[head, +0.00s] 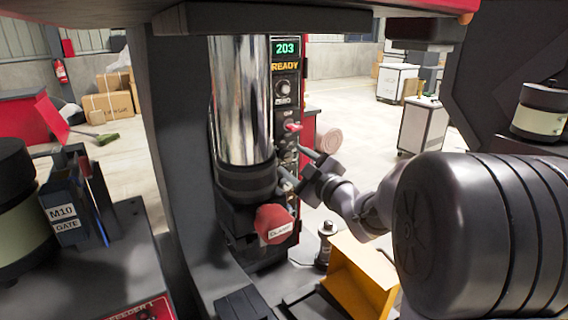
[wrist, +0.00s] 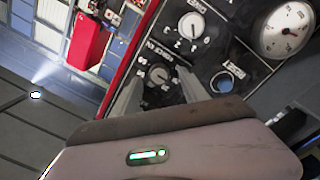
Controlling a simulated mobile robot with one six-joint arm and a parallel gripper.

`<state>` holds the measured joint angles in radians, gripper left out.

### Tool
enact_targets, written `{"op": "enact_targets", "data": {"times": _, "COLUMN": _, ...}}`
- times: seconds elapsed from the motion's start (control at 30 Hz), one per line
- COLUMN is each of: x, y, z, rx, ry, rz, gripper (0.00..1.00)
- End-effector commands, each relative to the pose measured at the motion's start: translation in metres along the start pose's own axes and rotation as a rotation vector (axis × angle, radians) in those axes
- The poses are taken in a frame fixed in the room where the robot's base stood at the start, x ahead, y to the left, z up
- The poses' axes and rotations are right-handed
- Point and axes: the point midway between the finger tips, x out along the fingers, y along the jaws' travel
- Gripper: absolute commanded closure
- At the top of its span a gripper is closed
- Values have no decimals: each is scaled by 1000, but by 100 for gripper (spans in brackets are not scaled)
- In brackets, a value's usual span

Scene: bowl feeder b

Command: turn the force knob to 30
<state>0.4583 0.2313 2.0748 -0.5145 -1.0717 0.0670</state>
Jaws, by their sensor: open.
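In the wrist view a dark round knob (wrist: 158,74) with a ring of small marks sits on a black panel. My gripper (wrist: 160,86) is open, with one finger on each side of this knob; contact is not clear. A white-faced knob (wrist: 191,25) with numbers around it sits above. In the head view my gripper (head: 290,162) reaches the narrow control panel (head: 285,113) from the right; the dark knob is not discernible there.
A round gauge (wrist: 288,29) and a blue-ringed round fitting (wrist: 222,82) are right of the knobs. In the head view a display (head: 286,48) reads 203, above READY. A shiny column (head: 240,100) and red clamp knob (head: 273,222) stand close left of my gripper.

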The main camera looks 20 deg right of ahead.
Motion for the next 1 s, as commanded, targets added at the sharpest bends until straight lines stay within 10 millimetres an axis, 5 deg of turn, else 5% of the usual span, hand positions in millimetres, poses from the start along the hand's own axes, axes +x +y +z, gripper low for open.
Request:
{"op": "enact_targets", "data": {"times": 0.43, "x": 19, "y": 1, "z": 0, "rx": -1, "ry": 0, "rz": 1, "gripper": 48}}
{"op": "enact_targets", "data": {"times": 0.7, "x": 18, "y": 1, "z": 0, "rx": -1, "ry": 0, "rz": 1, "gripper": 100}}
{"op": "enact_targets", "data": {"times": 1.0, "x": 18, "y": 1, "z": -1, "rx": 30, "ry": -2, "rz": 0, "gripper": 100}}
